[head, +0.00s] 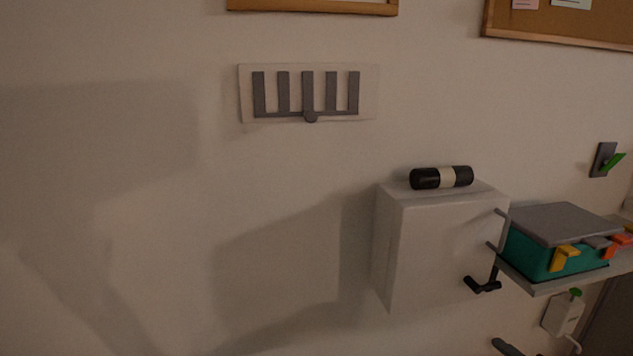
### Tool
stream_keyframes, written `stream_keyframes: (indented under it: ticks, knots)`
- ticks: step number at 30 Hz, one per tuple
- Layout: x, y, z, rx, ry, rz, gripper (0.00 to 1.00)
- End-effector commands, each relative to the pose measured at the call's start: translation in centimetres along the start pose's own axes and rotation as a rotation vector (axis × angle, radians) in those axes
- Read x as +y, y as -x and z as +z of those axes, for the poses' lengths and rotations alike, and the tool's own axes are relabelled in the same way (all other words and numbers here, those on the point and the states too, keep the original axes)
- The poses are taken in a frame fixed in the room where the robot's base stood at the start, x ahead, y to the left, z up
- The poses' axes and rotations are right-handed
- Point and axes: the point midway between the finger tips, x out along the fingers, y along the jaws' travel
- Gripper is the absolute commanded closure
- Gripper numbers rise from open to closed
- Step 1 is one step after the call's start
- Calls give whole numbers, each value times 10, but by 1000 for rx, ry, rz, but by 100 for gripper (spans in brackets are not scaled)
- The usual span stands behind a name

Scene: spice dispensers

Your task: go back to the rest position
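My gripper is not in view, and no part of my arm clearly shows. Broad soft shadows lie on the wall at the left and below the middle. A teal box with a grey lid (565,222) sits on a shelf (545,287) at the right. A yellow lever (564,257) and an orange lever (618,246) stick out at its front. I cannot tell what the box holds.
A white wall box (440,250) juts out, with a black cylinder with a pale band (428,178) lying on top. A black hook-like part (484,285) sticks out beside it. A grey comb-shaped panel (307,95) is on the wall. The left wall is bare.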

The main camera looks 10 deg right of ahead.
Motion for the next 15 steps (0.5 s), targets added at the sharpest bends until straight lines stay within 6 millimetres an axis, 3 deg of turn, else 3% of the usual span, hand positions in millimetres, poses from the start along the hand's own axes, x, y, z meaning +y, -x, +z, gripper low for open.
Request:
stream_keyframes:
  ticks: [1,6,10,15]
  knots:
    - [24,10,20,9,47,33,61]
    - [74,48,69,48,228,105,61]
    - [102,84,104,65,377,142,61]
    - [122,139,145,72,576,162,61]
